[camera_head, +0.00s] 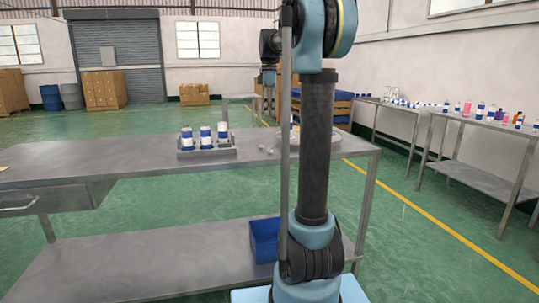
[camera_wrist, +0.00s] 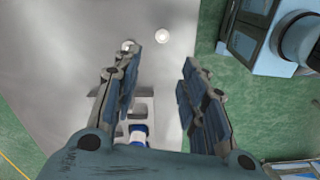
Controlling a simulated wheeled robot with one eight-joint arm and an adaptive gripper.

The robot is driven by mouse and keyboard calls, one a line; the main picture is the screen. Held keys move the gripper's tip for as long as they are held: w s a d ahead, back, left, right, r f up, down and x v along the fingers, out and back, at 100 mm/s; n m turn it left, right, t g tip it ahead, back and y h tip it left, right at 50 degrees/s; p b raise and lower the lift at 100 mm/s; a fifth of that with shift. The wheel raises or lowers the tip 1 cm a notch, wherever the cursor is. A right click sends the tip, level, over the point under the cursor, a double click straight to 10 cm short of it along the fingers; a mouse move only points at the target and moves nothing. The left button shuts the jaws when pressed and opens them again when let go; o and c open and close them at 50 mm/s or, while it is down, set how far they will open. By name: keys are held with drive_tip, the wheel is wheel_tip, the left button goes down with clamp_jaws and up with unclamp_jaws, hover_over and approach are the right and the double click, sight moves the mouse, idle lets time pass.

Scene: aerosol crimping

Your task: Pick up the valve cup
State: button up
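In the wrist view, a small pale round piece (camera_wrist: 161,36), which looks like a valve cup, lies on the grey metal table just beyond my fingertips. A second small pale piece (camera_wrist: 127,45) lies at the tip of the left finger and is partly hidden by it. My gripper (camera_wrist: 160,62) is open, its two fingers apart with bare table between them. In the head view, small pale pieces (camera_head: 266,149) lie on the table right of the can tray, too small to make out. My arm hides part of the tabletop there.
A grey tray (camera_head: 209,153) holds blue-and-white cans (camera_head: 205,137) on the metal table (camera_head: 110,158). In the wrist view, the tray (camera_wrist: 148,106) and a can (camera_wrist: 138,132) show near the left finger. A blue bin (camera_head: 264,240) stands on the lower shelf. Side tables with bottles stand at right.

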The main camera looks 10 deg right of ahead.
sight(270, 151)
drive_tip(key=f, duration=1.6)
drive_tip(key=shift+s+d+f, duration=0.15)
drive_tip(key=shift+s+f, duration=0.05)
drive_tip(key=shift+f, duration=0.15)
drive_tip(key=c, duration=0.6)
